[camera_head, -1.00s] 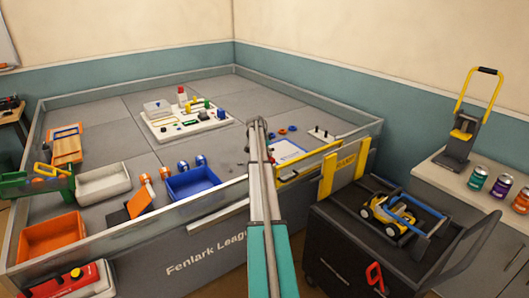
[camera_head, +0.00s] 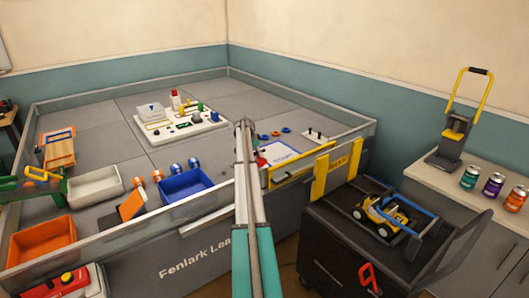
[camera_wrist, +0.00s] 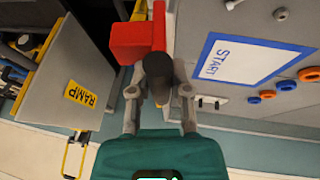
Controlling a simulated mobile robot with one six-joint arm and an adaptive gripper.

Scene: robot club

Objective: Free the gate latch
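The gate latch seems to be the red part with a dark round knob; in the wrist view, the red block (camera_wrist: 137,38) lies just beyond my fingertips. In the head view, a bit of red (camera_head: 262,161) shows just right of my arm, which hides most of the latch area. The yellow-edged gate (camera_head: 297,168) stands at the front wall of the arena.
A yellow RAMP panel (camera_head: 321,176) stands right of the gate. A black cart (camera_head: 335,225) carries a yellow and blue vehicle (camera_head: 388,215). A START sheet (camera_head: 281,153) lies behind the gate. A blue bin (camera_head: 186,186) is left of my arm.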

